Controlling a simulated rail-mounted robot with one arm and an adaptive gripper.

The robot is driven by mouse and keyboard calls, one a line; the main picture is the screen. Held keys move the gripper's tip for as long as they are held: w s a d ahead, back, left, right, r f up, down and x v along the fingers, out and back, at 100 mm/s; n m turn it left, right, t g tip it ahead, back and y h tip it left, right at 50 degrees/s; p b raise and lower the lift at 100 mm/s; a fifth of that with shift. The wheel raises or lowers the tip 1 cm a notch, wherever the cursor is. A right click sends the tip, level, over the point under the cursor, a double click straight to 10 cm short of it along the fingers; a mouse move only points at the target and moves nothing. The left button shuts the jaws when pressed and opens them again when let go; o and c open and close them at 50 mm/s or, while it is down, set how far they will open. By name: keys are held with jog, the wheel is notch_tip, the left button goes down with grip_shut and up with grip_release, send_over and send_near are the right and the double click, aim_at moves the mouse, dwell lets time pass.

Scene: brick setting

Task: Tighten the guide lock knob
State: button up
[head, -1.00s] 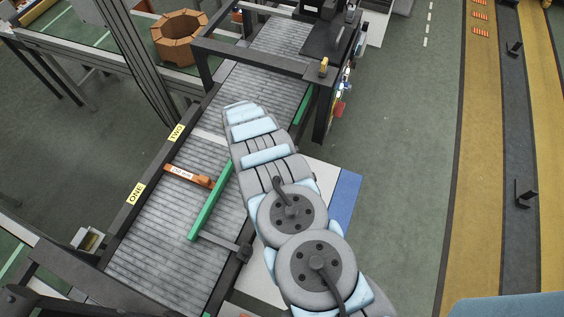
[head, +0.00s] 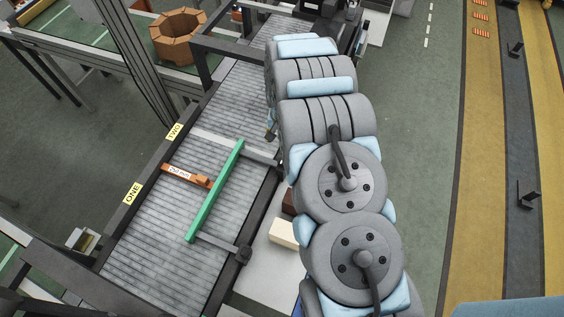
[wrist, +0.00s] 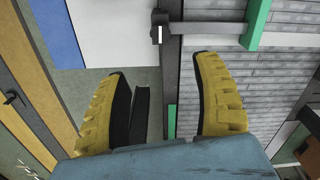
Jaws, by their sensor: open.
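The green guide bar (head: 215,190) lies lengthwise over the roller conveyor, carried by two grey cross rods. A dark clamp (head: 243,254) sits on the rail at the nearer rod. In the wrist view, another dark clamp with a pale lock knob (wrist: 158,18) stands at the top centre, at the outer end of a rod by the end of the green guide (wrist: 258,20). In the head view my arm seems to cover this clamp. My gripper (wrist: 162,75) is open and empty, its yellow, black-lined fingers spread below the knob in the wrist picture, apart from it.
An orange pointer with a label (head: 186,175) lies left of the guide, between the yellow ONE (head: 133,193) and TWO (head: 174,132) labels. A dark frame (head: 203,68) spans the conveyor farther back. A cream block (head: 283,233) lies right of the rail.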

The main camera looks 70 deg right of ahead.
jog(key=shift+f+b, duration=0.95)
jog(key=shift+f, duration=6.9)
jog(key=shift+f, duration=0.15)
grip_shut()
